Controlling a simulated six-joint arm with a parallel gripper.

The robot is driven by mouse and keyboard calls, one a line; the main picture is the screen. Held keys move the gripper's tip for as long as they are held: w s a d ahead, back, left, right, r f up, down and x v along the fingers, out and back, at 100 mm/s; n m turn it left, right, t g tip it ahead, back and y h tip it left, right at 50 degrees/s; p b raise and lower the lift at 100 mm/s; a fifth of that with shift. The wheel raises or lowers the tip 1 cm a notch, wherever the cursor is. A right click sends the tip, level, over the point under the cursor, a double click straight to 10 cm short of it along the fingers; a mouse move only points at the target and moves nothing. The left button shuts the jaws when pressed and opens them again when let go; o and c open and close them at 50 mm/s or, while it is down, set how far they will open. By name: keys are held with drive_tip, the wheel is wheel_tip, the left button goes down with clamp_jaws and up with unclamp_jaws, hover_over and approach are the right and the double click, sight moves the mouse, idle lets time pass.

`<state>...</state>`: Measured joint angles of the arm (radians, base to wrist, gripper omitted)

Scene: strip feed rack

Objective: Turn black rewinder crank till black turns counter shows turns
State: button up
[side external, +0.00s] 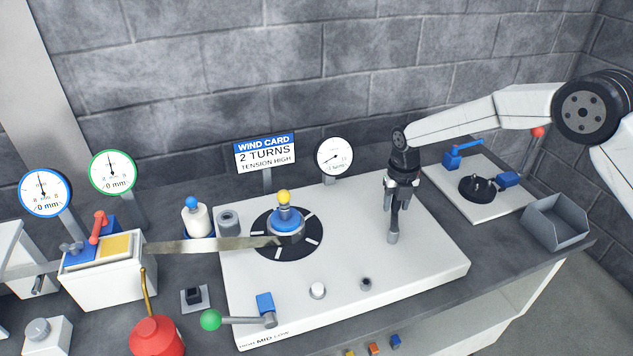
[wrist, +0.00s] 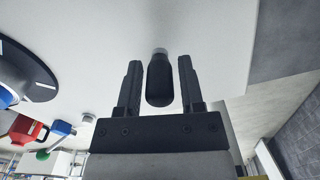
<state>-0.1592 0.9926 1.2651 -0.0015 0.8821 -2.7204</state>
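The black crank handle (wrist: 160,82) points up between the fingers of my gripper (wrist: 160,85) in the wrist view, with a narrow gap on each side. My gripper is open around it. In the side view my gripper (side external: 397,203) is over the right part of the white plate, above a grey post (side external: 393,236); the fingers mostly hide the handle there. The black-rimmed turns counter (side external: 334,157) stands behind the plate. Its needle points left and slightly down; the numbers are too small to read. The wind card (side external: 265,153) reads 2 TURNS, TENSION HIGH.
A black disc (side external: 259,234) with a blue hub and yellow knob (side external: 284,196) is on the white plate (side external: 420,274), left of my gripper. A metal strip (side external: 200,245) reaches it. A green-ended lever (side external: 211,320) is at the front. A grey bin (side external: 556,224) stands right.

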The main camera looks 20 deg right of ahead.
drive_tip(key=shift+o, duration=0.7)
drive_tip(key=shift+r, duration=3.9)
drive_tip(key=m, duration=0.6)
drive_tip(key=shift+f, duration=0.15)
drive_tip(key=shift+f, duration=3.8)
